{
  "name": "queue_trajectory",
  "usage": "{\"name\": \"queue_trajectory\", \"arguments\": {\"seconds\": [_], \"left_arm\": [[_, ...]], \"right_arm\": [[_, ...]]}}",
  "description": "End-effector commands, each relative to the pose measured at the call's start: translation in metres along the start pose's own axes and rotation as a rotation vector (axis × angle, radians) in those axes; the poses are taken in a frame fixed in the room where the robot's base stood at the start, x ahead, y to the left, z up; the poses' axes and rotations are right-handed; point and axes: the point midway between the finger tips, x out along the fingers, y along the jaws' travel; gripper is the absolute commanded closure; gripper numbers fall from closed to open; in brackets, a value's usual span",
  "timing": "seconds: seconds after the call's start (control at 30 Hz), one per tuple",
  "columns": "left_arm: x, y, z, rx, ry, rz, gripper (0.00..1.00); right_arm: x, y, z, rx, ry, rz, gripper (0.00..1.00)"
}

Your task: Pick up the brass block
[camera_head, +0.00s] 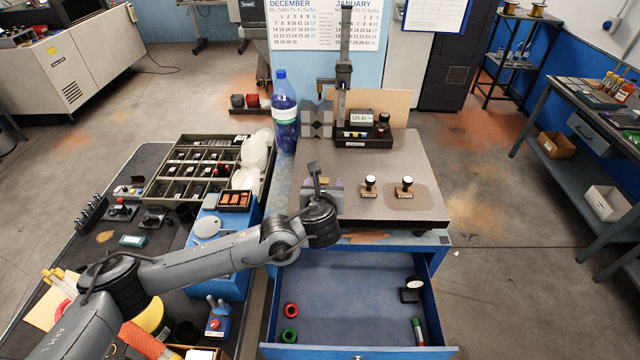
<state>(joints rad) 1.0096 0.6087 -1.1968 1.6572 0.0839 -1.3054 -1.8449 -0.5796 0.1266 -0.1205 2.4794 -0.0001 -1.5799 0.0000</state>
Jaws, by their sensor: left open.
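My left gripper (317,178) reaches over the left front part of the granite plate (400,215); its jaws are open. A small yellowish patch (324,181) shows right beside its fingers and may be the brass block, mostly hidden by the gripper. A grey-violet piece (337,188) sits just to the right of the fingers. I cannot tell whether the fingers touch either one. My right gripper is not in view.
A height gauge (344,90) stands behind, and a blue bottle (284,110) at the back left. Below is an open blue drawer (345,295) holding rings. An orange-filled box (235,200) is left.

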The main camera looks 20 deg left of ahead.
Motion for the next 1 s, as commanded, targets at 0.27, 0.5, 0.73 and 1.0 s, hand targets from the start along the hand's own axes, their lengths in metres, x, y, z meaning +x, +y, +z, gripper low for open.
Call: {"name": "queue_trajectory", "arguments": {"seconds": [0.27, 0.5, 0.73, 1.0], "left_arm": [[0.032, 0.0, -0.001, -0.001, 0.002, 0.0, 0.32], [0.044, 0.001, -0.004, -0.002, 0.003, -0.001, 0.32], [0.072, 0.004, -0.013, -0.003, 0.002, 0.0, 0.32], [0.088, 0.004, -0.013, -0.003, 0.002, -0.001, 0.32]], "right_arm": [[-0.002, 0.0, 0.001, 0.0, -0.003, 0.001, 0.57], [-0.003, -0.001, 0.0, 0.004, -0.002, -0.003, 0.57], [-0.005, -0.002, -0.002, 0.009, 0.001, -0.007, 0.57], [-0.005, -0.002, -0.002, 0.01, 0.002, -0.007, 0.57]]}}
